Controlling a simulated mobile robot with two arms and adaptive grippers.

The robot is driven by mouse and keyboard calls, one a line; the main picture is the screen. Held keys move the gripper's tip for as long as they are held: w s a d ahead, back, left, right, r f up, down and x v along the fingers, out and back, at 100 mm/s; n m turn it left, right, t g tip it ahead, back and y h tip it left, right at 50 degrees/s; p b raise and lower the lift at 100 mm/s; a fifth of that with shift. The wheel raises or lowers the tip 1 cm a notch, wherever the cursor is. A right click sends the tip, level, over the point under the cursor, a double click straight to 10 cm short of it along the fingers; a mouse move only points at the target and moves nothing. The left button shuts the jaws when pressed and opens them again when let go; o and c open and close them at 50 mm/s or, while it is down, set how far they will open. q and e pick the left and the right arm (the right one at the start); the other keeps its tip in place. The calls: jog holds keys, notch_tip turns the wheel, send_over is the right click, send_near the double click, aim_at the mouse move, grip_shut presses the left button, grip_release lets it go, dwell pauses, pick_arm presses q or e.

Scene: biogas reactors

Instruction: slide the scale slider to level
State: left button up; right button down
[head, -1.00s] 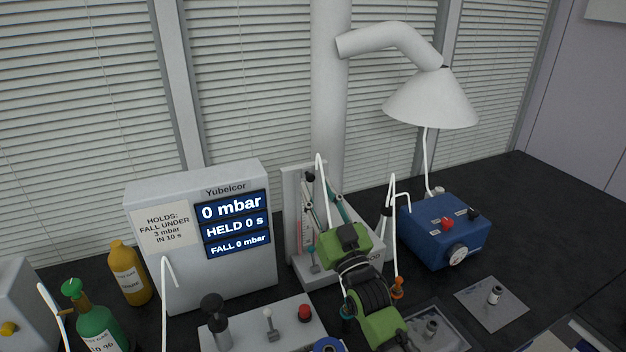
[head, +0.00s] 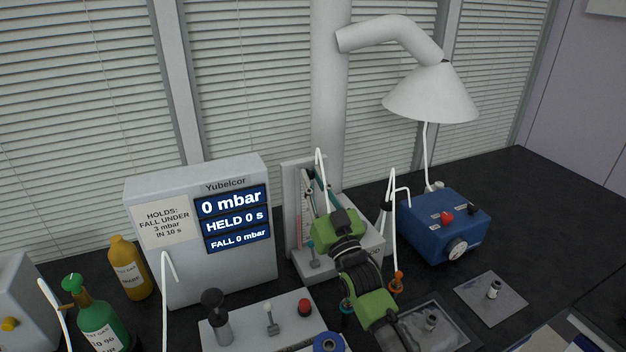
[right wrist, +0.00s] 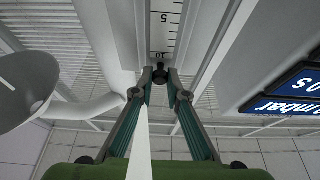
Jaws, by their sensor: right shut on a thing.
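The scale (head: 299,235) is an upright pale panel with a reddish strip, standing behind my right gripper. The knob is hard to make out there. My left gripper is not in view.
A display box (head: 160,275) reading 0 mbar stands left of the scale. A blue box (head: 440,235) with knobs stands to the right. White tubes (head: 391,215) rise near my right arm. A control panel (head: 245,330) with a lever and red button lies in front.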

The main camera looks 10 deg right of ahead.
jog(key=shift+f, duration=0.25)
jog(key=c, duration=2)
grip_release()
jog(key=v, duration=0.7)
jog(key=shift+s+d+f, duration=0.1)
jog(key=shift+s, duration=0.1)
